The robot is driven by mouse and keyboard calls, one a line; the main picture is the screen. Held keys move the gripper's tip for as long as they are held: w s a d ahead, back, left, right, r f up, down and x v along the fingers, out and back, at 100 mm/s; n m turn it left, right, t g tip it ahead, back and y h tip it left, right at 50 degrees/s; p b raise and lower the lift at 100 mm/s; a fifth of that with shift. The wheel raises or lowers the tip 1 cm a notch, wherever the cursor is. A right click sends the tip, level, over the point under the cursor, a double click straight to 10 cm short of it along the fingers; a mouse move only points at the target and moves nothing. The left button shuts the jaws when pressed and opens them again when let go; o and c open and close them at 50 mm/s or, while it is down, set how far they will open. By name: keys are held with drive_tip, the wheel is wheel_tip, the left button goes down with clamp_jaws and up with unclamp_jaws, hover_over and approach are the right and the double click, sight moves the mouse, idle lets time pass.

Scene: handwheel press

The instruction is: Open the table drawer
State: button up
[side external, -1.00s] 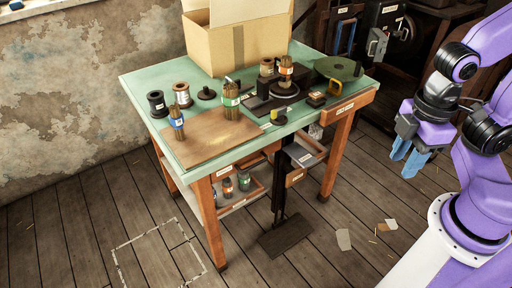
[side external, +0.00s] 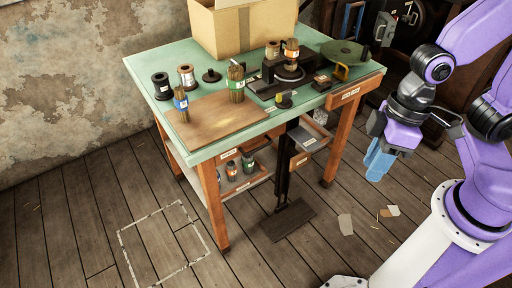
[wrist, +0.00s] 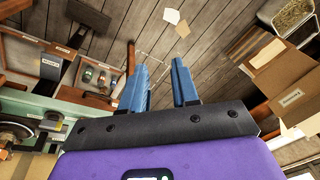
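The work table (side external: 135,68) has a green top and wooden legs. A wooden drawer front with a white label (side external: 355,91) sits under the top's right end and looks shut. My gripper (side external: 378,164), with blue fingers, hangs in the air to the right of the table, lower than the drawer front and apart from it. In the wrist view the fingers (wrist: 160,85) are spread with an empty gap, and floor shows between them. Part of the green table (wrist: 40,103) shows at left there; I cannot clearly pick out the drawer front in that view.
A cardboard box (side external: 235,28), spools, brush bundles and a press crowd the tabletop. A lower shelf (side external: 245,182) holds jars and small bins. A dark pedal (side external: 287,219) lies below. Paper scraps (side external: 345,224) lie on the floor. Cardboard boxes (wrist: 280,75) show at right in the wrist view.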

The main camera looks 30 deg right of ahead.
drive_tip(key=w+a+f+m+t+y, duration=0.2)
drive_tip(key=w+a+f+m, duration=0.45)
drive_tip(key=a, duration=0.35)
drive_tip(key=m+t+h, duration=0.4)
drive_tip(key=m+t, duration=1)
drive_tip(key=m, duration=0.6)
approach(257, 150)
drive_tip(key=w, duration=0.3)
drive_tip(key=w+f, duration=0.1)
drive_tip(key=w, duration=0.3)
drive_tip(key=w+f, duration=0.1)
drive_tip(key=w, duration=0.2)
drive_tip(key=shift+w+d, duration=0.1)
drive_tip(key=shift+w, duration=0.05)
clamp_jaws()
